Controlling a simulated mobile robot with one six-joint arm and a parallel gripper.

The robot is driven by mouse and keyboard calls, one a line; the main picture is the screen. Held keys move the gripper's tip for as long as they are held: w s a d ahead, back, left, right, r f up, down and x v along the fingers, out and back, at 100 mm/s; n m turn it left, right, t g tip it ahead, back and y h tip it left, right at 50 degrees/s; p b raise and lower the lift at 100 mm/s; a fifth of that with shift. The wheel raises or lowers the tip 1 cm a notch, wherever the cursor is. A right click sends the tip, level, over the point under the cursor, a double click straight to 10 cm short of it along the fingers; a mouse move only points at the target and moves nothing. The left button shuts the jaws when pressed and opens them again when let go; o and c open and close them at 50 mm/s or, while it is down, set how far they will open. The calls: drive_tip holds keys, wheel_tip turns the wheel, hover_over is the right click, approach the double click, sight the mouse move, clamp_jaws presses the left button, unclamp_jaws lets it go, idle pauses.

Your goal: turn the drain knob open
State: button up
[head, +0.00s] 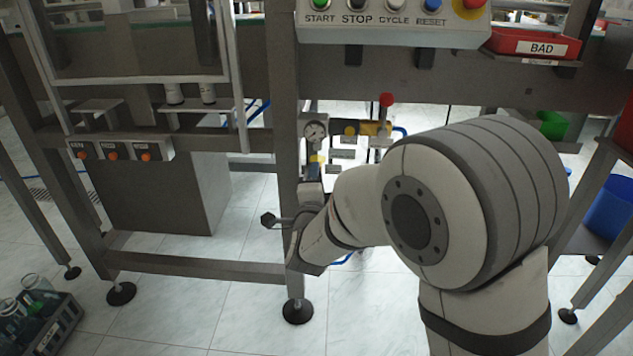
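My gripper (308,192) is at the frame's upright post, just below a round pressure gauge (315,132) on a small air unit. My own wrist and forearm cover much of it, and its fingertips do not show clearly. I cannot tell whether it is open or shut, or whether it touches anything. I cannot make out the drain knob for certain; the area under the gauge is hidden by my gripper. A dark six-sided piece (268,220) on a short stem sticks out left of my wrist; I cannot tell what it belongs to.
A red knob (386,99) and a yellow part (350,130) sit right of the gauge. Above is a button panel (390,22) and a red BAD tray (522,44). A steel crossbar (195,267) runs low at left. A crate (62,325) with bottles is at lower left.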

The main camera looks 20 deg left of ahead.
drive_tip(key=p+v, duration=0.2)
drive_tip(key=v, duration=0.5)
drive_tip(key=shift+s, duration=0.4)
drive_tip(key=shift+d, duration=0.1)
drive_tip(key=d+r+n+g+p, duration=0.4)
drive_tip(key=d+r+p, duration=0.3)
drive_tip(key=r+p, duration=0.35)
drive_tip(key=d+r+n+g+p, duration=0.4)
drive_tip(key=d+r+p, duration=0.3)
drive_tip(key=r+p, duration=0.35)
drive_tip(key=s+d+r+n+g+h+p, duration=0.4)
drive_tip(key=s+d+r+g+p, duration=0.3)
drive_tip(key=s+d+r+p, duration=0.9)
drive_tip(key=s+d+n+p, duration=0.1)
drive_tip(key=s+d, duration=0.1)
drive_tip(key=d, duration=0.1)
drive_tip(key=shift+d+n, duration=0.15)
drive_tip(key=shift+n, duration=0.25)
